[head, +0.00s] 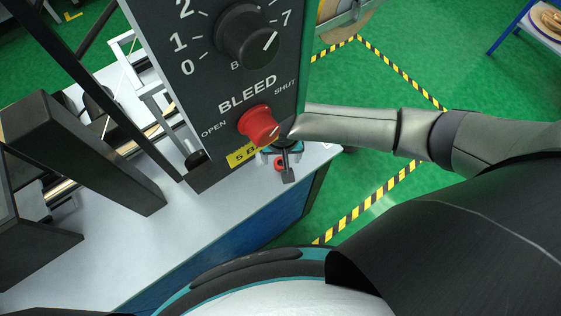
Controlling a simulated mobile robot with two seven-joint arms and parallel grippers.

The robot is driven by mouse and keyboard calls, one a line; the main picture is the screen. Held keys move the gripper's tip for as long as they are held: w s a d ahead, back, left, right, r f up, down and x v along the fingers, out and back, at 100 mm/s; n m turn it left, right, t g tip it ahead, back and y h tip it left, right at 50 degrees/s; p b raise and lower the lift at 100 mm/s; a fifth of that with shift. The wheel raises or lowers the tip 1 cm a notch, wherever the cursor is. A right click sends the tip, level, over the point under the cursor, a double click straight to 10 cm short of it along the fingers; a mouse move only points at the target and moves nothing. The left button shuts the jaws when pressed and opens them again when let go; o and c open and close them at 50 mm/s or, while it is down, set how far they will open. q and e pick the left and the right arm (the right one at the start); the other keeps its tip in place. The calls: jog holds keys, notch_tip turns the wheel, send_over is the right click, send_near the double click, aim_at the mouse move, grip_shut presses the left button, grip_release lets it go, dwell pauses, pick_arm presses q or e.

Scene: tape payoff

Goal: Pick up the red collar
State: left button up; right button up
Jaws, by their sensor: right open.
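A small red collar (278,164), ring-like with a dark middle, shows near the right corner of the pale bench top (205,235), just below the panel's bottom edge. My right arm comes in from the right, and its gripper (284,166) is at the collar, pointing down. The jaws are open; one dark finger shows beside the collar, and the panel hides part of the hand. I cannot tell whether the fingers touch the collar. My left gripper is not in view.
A dark control panel (222,75) with a black dial (247,37) and a red BLEED knob (259,125) stands close in front. Black posts and frames (80,150) crowd the left. Green floor with striped tape (375,200) lies right.

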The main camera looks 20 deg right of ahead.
jog(key=shift+w+f, duration=0.2)
jog(key=shift+f, duration=1.15)
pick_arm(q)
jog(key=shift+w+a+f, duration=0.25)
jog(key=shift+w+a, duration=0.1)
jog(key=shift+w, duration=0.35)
pick_arm(e)
grip_shut()
